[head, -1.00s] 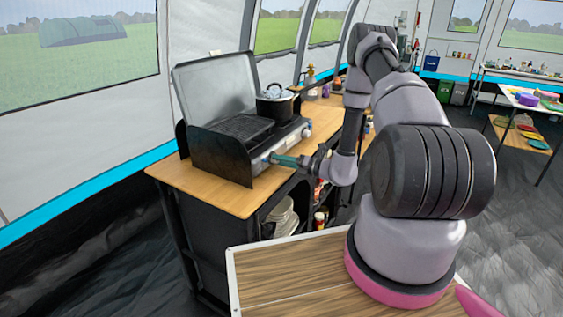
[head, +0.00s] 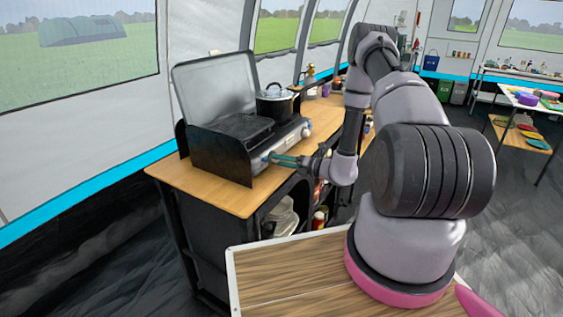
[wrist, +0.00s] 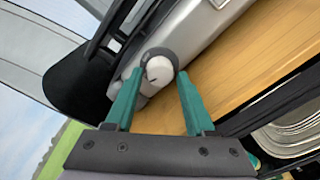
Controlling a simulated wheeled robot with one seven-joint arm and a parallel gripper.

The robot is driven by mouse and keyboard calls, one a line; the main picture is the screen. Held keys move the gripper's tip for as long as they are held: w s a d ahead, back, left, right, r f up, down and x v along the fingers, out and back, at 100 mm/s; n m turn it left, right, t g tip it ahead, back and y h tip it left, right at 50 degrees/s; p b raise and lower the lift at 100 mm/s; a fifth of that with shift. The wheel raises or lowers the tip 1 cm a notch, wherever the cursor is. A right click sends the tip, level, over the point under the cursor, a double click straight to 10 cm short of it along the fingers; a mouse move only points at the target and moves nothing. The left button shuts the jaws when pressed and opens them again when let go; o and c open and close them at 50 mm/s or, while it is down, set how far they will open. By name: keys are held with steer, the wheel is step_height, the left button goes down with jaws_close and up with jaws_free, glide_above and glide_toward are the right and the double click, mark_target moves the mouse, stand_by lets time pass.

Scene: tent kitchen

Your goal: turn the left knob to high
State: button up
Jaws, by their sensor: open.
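The camp stove (head: 225,150) stands on the wooden counter with its lid up. Its left knob (wrist: 158,68) is white with a dark ring and sits on the stove's front panel. In the wrist view the knob lies just beyond and between the fingertips of my gripper (wrist: 157,85). The two green fingers are apart, one on each side of the knob, with nothing held. In the head view my gripper (head: 284,159) is at the left end of the stove's front. The knob there is mostly hidden by the fingers.
A dark pot (head: 275,104) sits on the stove's right burner. The right knob (head: 306,130) is at the far end of the front panel. The counter (head: 215,195) has bare wood in front of the stove. Plates and jars fill the shelf below.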

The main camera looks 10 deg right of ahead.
steer(key=f+v, duration=0.1)
steer(key=v, duration=0.9)
steer(key=shift+s+d+r, duration=0.3)
steer(key=shift+r, duration=0.2)
steer(key=s+a+r+n+g, duration=0.2)
steer(key=a+r+n+g, duration=0.1)
steer(key=r+n, duration=0.35)
steer(key=s+a+r+n+g, duration=0.25)
steer(key=r+n+g, duration=0.2)
steer(key=r, duration=0.35)
steer(key=s+a+r+n+g, duration=0.2)
steer(key=a+r+n+g, duration=0.15)
steer(key=r+n, duration=0.35)
steer(key=s+d+r+n+t+h, duration=0.2)
steer(key=s+r+n+h, duration=0.3)
steer(key=r, duration=0.5)
steer(key=s+d+r+n+t+h, duration=0.1)
steer(key=s+r+n+t+h, duration=0.3)
steer(key=s+r+n, duration=0.6)
steer(key=shift+s+d+t+h, duration=0.35)
steer(key=shift+s+h, duration=0.35)
steer(key=shift+s, duration=0.2)
steer(key=shift+r, duration=0.1)
